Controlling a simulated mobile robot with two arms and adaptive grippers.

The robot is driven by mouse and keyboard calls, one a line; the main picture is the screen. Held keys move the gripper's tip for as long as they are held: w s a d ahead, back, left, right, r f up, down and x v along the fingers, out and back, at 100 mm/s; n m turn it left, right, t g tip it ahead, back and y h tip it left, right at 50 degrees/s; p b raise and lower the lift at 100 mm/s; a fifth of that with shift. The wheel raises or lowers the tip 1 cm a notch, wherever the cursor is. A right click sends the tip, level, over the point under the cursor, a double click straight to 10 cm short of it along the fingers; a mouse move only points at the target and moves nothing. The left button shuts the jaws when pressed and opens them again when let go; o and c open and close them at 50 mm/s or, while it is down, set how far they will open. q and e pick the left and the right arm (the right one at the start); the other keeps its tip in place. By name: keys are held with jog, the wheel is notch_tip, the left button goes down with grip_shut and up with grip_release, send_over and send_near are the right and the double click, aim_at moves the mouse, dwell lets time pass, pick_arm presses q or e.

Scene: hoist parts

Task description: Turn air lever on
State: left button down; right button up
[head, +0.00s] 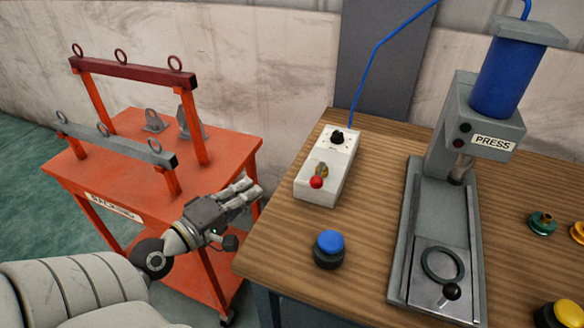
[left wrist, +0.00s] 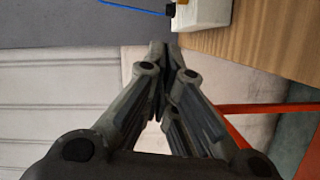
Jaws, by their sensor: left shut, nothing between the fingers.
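A white control box (head: 328,165) stands on the wooden table near its left edge. It has a black knob (head: 337,137) on its upper part and a lever with a red ball (head: 316,182) on its lower part. A blue air hose (head: 368,72) rises from behind it. My left gripper (head: 250,188) is shut and empty, left of the box and apart from it, beside the table's left edge. In the left wrist view the closed fingers (left wrist: 165,55) point toward the box (left wrist: 205,14), which is partly cut off at the top. My right gripper is out of view.
A blue button (head: 329,248) stands on the table (head: 375,200) in front of the box. A grey press (head: 440,200) with a blue cylinder stands to the right. An orange cart (head: 190,150) with lifting frames is at the left, behind my left arm.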

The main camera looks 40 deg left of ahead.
pick_arm(q)
jog(key=w+p, duration=0.2)
jog(key=p, duration=0.3)
send_near(319, 173)
jog(key=w+a, duration=0.3)
jog(key=w, duration=0.1)
jog(key=shift+w+d+r, duration=0.15)
jog(key=shift+d+r, duration=0.05)
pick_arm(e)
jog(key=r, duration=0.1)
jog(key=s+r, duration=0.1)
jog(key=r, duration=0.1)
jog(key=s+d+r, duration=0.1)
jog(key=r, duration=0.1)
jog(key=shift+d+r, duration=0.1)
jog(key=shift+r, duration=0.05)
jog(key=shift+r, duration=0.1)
